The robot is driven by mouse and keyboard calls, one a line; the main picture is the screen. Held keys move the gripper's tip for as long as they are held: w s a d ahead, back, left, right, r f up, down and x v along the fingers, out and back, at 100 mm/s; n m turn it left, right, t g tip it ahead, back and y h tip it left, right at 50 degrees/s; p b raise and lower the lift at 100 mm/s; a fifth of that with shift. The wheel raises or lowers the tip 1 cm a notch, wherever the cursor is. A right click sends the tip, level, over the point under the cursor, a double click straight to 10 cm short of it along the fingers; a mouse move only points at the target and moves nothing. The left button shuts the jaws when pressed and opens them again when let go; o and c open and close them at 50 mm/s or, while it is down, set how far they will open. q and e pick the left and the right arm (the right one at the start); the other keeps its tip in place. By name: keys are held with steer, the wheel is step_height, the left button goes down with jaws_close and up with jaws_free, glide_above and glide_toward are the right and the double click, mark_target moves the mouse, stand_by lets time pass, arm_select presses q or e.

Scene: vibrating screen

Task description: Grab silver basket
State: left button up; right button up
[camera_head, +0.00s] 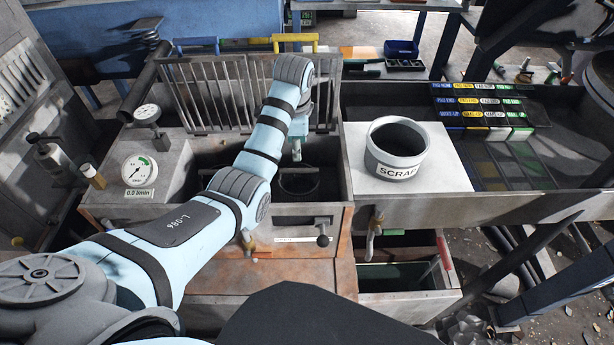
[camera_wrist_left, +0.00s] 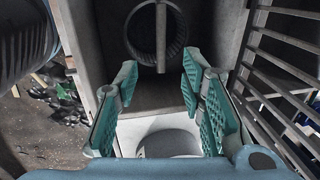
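The silver basket (camera_head: 300,182) is a dark grey round shape inside the middle compartment of the metal bench, partly hidden by my left arm in the head view. In the left wrist view the basket (camera_wrist_left: 183,32) shows as a ribbed ring with a straight bar across it, beyond the fingertips. My left gripper (camera_wrist_left: 158,78) is open, its teal fingers spread, with nothing between them. In the head view the left gripper (camera_head: 297,152) points down over the compartment, above the basket and apart from it. My right gripper is in neither view.
A slatted rack (camera_head: 210,95) rises behind. A gauge box (camera_head: 140,170) stands at left. Compartment walls surround the basket closely. Labelled trays (camera_head: 485,110) lie at the right.

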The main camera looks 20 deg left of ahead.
arm_select(q)
steer(key=b, duration=0.3)
glide_above(299, 170)
steer(key=s, duration=0.2)
step_height(299, 170, down, 7)
steer(key=f+b, duration=0.1)
steer(key=f, duration=0.1)
steer(key=w+f+b, duration=0.1)
steer(key=f, duration=0.1)
steer(key=w+f+b, duration=0.1)
steer(key=f+b, duration=0.1)
steer(key=shift+w+a+f, duration=0.1)
steer(key=shift+f, duration=0.15)
steer(key=shift+r, duration=0.1)
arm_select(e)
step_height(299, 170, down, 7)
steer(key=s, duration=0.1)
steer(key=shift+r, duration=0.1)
arm_select(q)
steer(key=shift+f+p, duration=0.2)
steer(key=shift+p, duration=0.1)
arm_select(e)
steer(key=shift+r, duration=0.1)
arm_select(q)
jaws_close()
